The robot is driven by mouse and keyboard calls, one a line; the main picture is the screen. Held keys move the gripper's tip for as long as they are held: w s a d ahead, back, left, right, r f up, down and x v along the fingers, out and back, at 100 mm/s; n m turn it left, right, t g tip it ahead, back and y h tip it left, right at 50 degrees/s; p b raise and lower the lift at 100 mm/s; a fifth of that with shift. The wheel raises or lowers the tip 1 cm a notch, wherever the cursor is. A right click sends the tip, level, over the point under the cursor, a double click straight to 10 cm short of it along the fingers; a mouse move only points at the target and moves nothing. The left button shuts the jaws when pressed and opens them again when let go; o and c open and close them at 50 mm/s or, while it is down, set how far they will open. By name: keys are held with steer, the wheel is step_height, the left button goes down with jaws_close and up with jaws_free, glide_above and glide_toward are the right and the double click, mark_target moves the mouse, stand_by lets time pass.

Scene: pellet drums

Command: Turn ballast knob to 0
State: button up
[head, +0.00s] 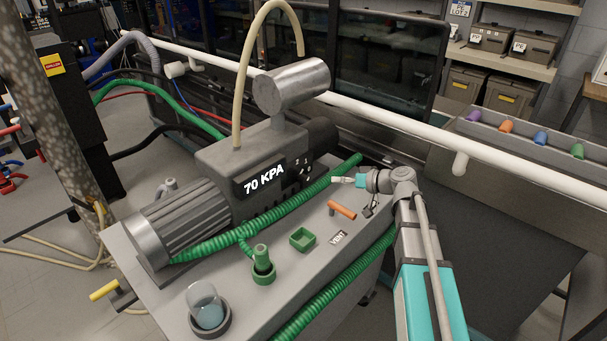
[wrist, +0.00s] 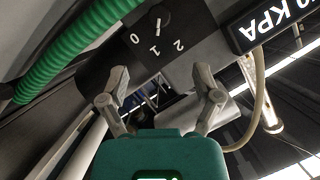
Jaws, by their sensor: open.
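The ballast knob (wrist: 153,19) is a dark round knob on a dark plate marked 0, 1 and 2, at the top of the wrist view. Its white pointer line points towards the 1. The dark plate (head: 298,171) also shows in the head view on the pump's side, right of the 70 KPA display; the knob is too small there to read. My gripper (wrist: 160,84) is open and empty, its two fingers apart below the dial in the wrist view. In the head view my gripper (head: 336,181) is right of the plate, apart from it.
A green ribbed hose (head: 285,211) runs along the pump just below the plate. An orange-handled valve (head: 342,210) stands on the bench by a VENT label. The white pipe (head: 400,130) runs behind.

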mark_target(308, 179)
steer(key=shift+a, duration=0.1)
stand_by(0.3)
steer(key=b+x, duration=0.4)
steer(key=x, duration=0.9)
steer(key=shift+w+a, duration=0.2)
steer(key=shift+a, duration=0.1)
jaws_close()
